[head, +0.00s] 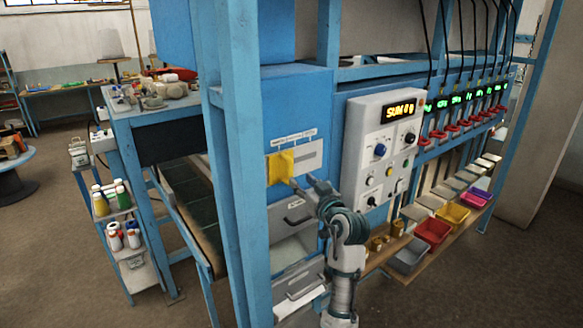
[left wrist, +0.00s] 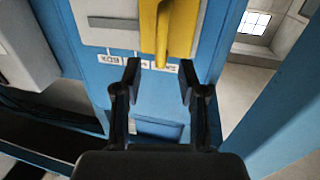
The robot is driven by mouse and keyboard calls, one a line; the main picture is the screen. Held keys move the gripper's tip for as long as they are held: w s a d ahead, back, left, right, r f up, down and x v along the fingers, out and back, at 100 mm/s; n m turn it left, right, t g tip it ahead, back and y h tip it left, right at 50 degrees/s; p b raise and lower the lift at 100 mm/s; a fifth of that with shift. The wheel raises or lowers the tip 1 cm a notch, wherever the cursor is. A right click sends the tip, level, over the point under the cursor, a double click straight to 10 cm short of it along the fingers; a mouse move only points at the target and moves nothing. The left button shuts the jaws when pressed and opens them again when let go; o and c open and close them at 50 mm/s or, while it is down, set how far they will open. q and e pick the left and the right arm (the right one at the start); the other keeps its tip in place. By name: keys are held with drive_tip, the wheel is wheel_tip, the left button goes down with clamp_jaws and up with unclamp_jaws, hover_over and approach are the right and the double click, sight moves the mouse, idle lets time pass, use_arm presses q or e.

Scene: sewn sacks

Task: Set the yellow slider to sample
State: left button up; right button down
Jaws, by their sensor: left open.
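The yellow slider (head: 281,167) sits at the left end of a horizontal slot in a pale plate (head: 312,150) on the blue cabinet. A row of small labels (head: 292,138) runs above the slot, too small to read. My left gripper (head: 302,182) is open, just below and right of the slider in the head view. In the left wrist view, seen upside down, the slider (left wrist: 172,30) stands ahead of and between the open fingers (left wrist: 160,82), and they do not grip it. Labels (left wrist: 110,58) show there too, not clearly legible. My right gripper is not in view.
A grey control panel (head: 380,150) with knobs and a lit display is right of the slider. A blue post (head: 235,150) stands close on its left. Drawer handles (head: 300,215) lie below. Coloured bins (head: 432,232) sit on a shelf at right.

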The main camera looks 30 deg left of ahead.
sight(292, 172)
use_arm(q)
drive_tip(key=p+x, duration=0.1)
drive_tip(key=x, duration=0.7)
drive_tip(key=shift+p, duration=0.35)
